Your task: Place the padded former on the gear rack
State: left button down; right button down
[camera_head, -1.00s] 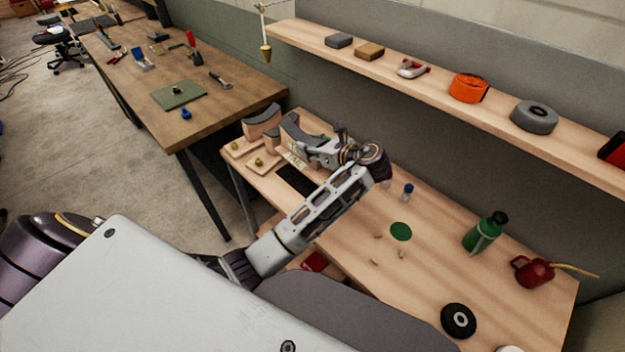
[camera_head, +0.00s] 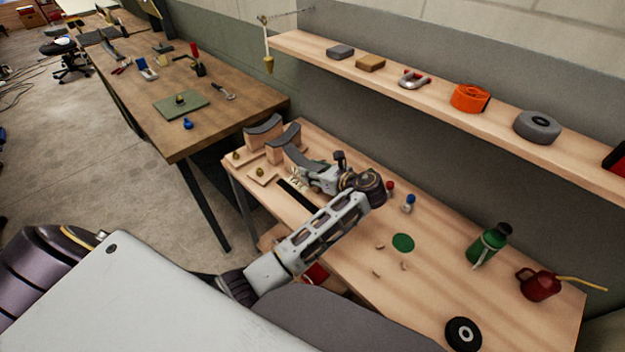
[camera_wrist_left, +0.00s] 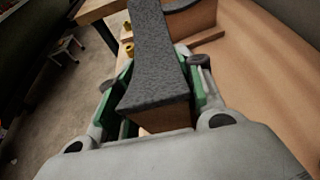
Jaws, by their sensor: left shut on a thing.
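The padded former (camera_head: 299,157), a wooden block with a dark grey curved pad on top, is in my left gripper (camera_head: 311,174). In the left wrist view the held former (camera_wrist_left: 157,85) lies between the green-lined fingers of the gripper (camera_wrist_left: 153,90), which are shut on it. Two similar padded formers, one at the far left (camera_head: 262,134) and one beside it (camera_head: 282,147), stand at the bench's far left end. Low wooden pieces with brass knobs (camera_head: 261,180) lie in front of them. I cannot tell which part is the gear rack. My right gripper is out of view.
The wooden bench (camera_head: 440,270) carries a green bottle (camera_head: 487,246), a red oil can (camera_head: 540,283), a black wheel (camera_head: 463,334) and a green disc (camera_head: 403,242). A shelf (camera_head: 435,100) runs above the back. A second table (camera_head: 225,118) stands to the left. The bench middle has free room.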

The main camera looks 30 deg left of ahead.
pick_arm(q)
jog(key=shift+f, duration=1.75)
jog(key=c, duration=0.9)
grip_release()
jog(key=shift+f, duration=0.1)
jog(key=v, duration=1.2)
